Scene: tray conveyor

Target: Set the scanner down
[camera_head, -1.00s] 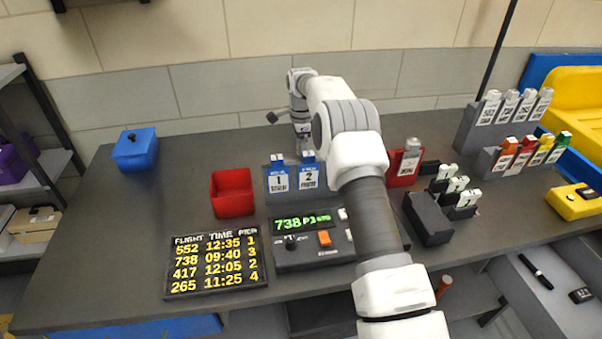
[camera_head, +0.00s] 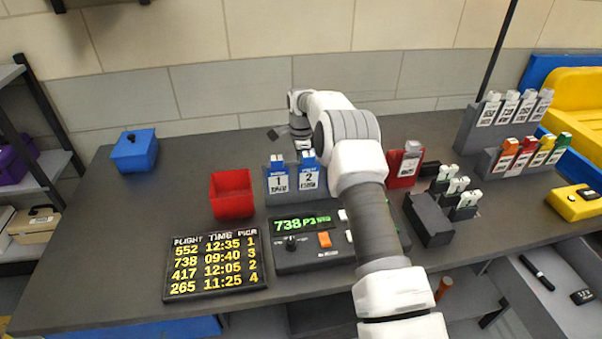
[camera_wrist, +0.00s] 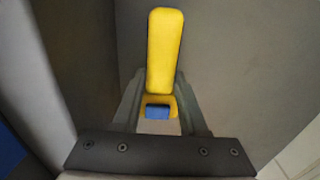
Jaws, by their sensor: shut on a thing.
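The yellow scanner (camera_wrist: 165,52) shows in the wrist view, with a small blue part (camera_wrist: 158,112) at its near end. My gripper (camera_wrist: 160,98) is shut on it, with one finger on each side. In the head view my gripper (camera_head: 303,146) is behind the blue card holder (camera_head: 282,198), at the back middle of the dark table (camera_head: 120,220). The scanner is hidden there, so I cannot tell whether it touches the tabletop.
A red bin (camera_head: 232,194) stands left of the blue holder, and a blue lidded box (camera_head: 135,151) at the back left. A flight board (camera_head: 215,265) and a console (camera_head: 310,240) lie in front. Black and grey racks (camera_head: 430,218) crowd the right.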

